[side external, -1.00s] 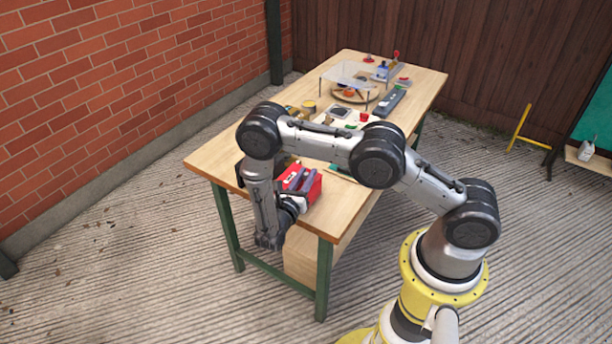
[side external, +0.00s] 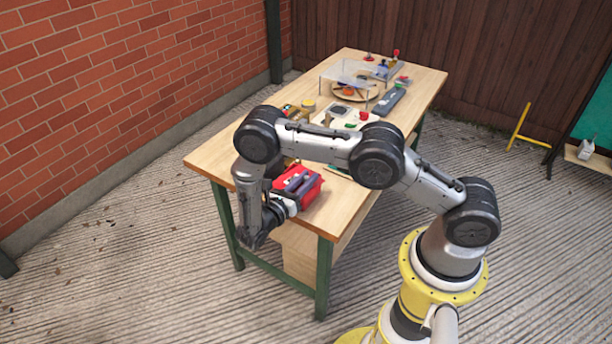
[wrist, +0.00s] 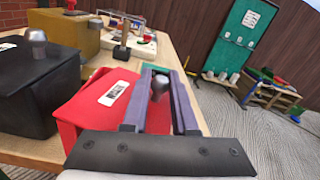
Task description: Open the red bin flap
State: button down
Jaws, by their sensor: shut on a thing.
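The red bin (side external: 312,192) stands at the near end of the table, by its edge. In the wrist view its red flap (wrist: 85,103) fills the lower middle and carries a white printed label. My gripper (wrist: 162,74) reaches over the flap with two long purple-grey fingers. They are shut on a grey metal knob (wrist: 160,84) on the flap. In the side view my gripper (side external: 296,183) is at the red bin, and the wrist hangs off the table end. How far the flap is open cannot be told, as the fingers and wrist hide part of it.
A black bin (wrist: 35,105) with a similar knob stands just left of the red one. A tan-yellow bin (wrist: 72,28) is beyond it. The wooden table (side external: 222,152) holds a clear cover (side external: 350,72) and small items farther back. The floor before the table end is clear.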

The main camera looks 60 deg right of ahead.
jog(key=a+m+g, duration=0.1)
jog(key=g, duration=0.1)
jog(key=a+m+g+y, duration=0.1)
jog(key=m+g, duration=0.1)
jog(key=s+a+m+g, duration=0.1)
jog(key=g, duration=0.2)
jog(key=shift+a+m+y, duration=0.15)
jog(key=shift+m+y, duration=0.15)
jog(key=shift+a+m+g+y, duration=0.75)
jog(key=shift+m+g, duration=0.15)
jog(key=shift+g, duration=0.25)
jog(key=shift+a+m+g+y, duration=0.6)
jog(key=shift+m+g+y, duration=0.25)
jog(key=shift+g, duration=0.3)
jog(key=c, duration=0.7)
grip_release()
notch_tip(320, 180, up, 3)
jog(key=shift+r, duration=0.2)
jog(key=s+a+r, duration=0.1)
jog(key=s+r, duration=0.8)
jog(key=s, duration=0.5)
jog(key=shift+a+r, duration=0.3)
jog(key=shift+r, duration=0.05)
